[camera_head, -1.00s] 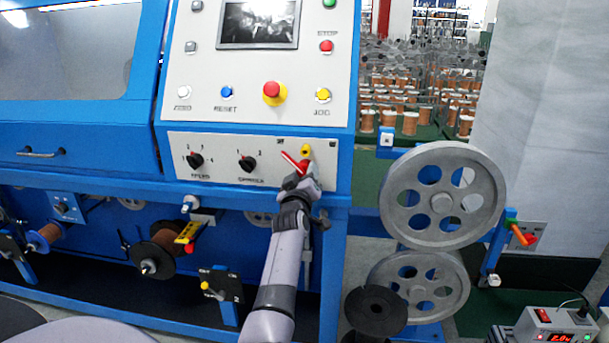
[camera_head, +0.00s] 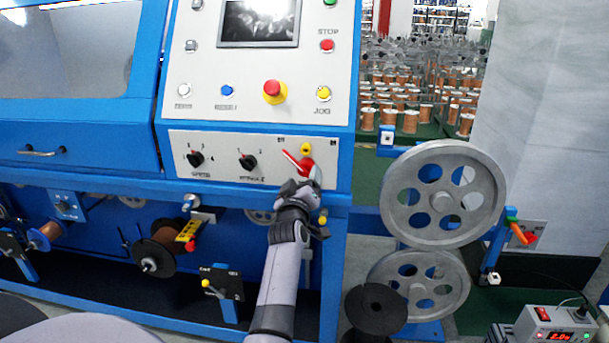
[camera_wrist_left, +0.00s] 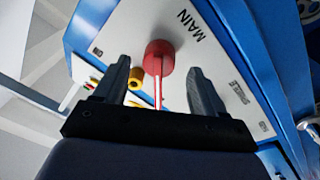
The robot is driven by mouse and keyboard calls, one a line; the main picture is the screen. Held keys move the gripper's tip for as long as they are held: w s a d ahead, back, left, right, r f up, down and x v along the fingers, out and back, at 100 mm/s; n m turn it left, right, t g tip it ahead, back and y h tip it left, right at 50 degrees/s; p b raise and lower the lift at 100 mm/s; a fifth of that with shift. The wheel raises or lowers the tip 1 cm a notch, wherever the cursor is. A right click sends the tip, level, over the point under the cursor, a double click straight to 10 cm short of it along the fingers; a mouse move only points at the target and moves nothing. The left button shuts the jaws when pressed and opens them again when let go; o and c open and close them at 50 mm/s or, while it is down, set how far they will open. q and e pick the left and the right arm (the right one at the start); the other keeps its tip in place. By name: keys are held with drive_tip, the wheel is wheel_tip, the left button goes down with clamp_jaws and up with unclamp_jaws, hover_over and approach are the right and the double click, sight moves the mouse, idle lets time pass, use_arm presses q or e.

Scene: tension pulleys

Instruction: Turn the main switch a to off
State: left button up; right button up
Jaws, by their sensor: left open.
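The main switch (camera_head: 307,167) is a red rotary switch on the right of the white lower panel. Its thin handle points to the upper left in the head view. In the wrist view the red switch (camera_wrist_left: 158,56) sits near the printed word MAIN, with its handle running back between my fingers. My left gripper (camera_head: 301,187) is just below and in front of the switch, partly covering its lower side. In the wrist view its two fingers (camera_wrist_left: 158,80) are spread, one on each side of the handle, with gaps visible. My right gripper is not in view.
A yellow part (camera_head: 306,148) sits just above the switch. Two black selector knobs, one of them here (camera_head: 247,162), are to the left. A red emergency button (camera_head: 274,92) is above. Large grey pulleys (camera_head: 443,195) stand to the right.

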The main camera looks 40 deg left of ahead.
use_arm(q)
drive_tip(key=v, duration=0.3)
drive_tip(key=shift+s+d, duration=0.2)
drive_tip(key=shift+s, duration=0.1)
idle(0.4)
